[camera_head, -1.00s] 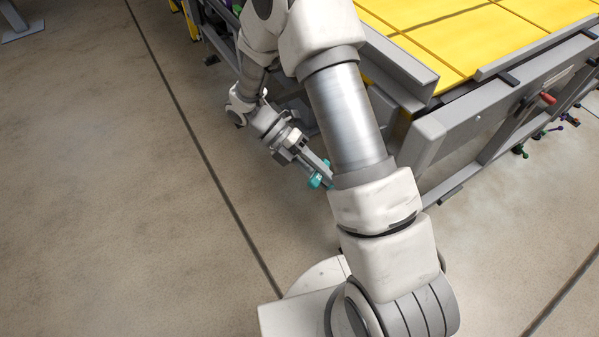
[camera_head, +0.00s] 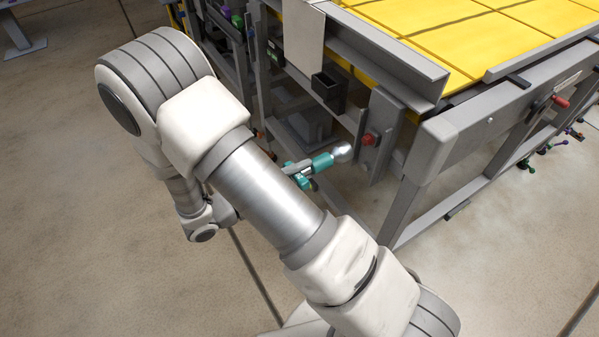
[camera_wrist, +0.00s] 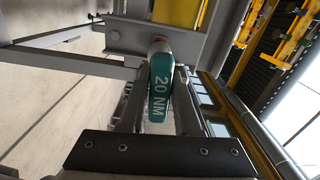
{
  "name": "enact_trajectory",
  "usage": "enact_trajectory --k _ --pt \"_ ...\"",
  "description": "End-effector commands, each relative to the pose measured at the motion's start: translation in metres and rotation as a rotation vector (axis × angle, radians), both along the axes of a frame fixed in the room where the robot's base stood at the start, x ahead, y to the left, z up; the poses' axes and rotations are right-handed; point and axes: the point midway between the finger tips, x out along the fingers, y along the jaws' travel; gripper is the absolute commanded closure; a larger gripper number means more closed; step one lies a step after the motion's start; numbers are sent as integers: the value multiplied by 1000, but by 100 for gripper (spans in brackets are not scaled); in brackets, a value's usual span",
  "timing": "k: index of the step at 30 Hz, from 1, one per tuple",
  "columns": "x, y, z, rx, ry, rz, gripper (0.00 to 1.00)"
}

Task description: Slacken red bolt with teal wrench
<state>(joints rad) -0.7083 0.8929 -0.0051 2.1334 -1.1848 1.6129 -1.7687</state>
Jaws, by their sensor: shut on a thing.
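The teal wrench (camera_head: 322,161) has a rounded silver head and "20 NM" printed on its body, which shows in the wrist view (camera_wrist: 160,92). My gripper (camera_head: 297,169) is shut on it; both fingers lie along its sides in the wrist view (camera_wrist: 161,78). The red bolt (camera_head: 369,139) sits on a grey upright plate at the table frame's corner. The silver head points at the bolt, with a small gap in the head view. In the wrist view the head covers most of the bolt, leaving a reddish edge; contact cannot be told there.
The yellow-topped table (camera_head: 440,40) with a grey frame stands at the right and back. A black open box (camera_head: 328,88) hangs left of the bolt plate. A red-handled part (camera_head: 561,101) is on the right rail.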

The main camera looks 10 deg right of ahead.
Motion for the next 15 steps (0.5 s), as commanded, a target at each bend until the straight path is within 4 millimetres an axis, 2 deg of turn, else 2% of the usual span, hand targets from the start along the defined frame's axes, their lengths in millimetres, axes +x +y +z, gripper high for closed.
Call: enact_trajectory --k 11,15 --pt "-1 11 2 1 -4 -4 100" --pt "2 -2 3 0 -3 -7 100"
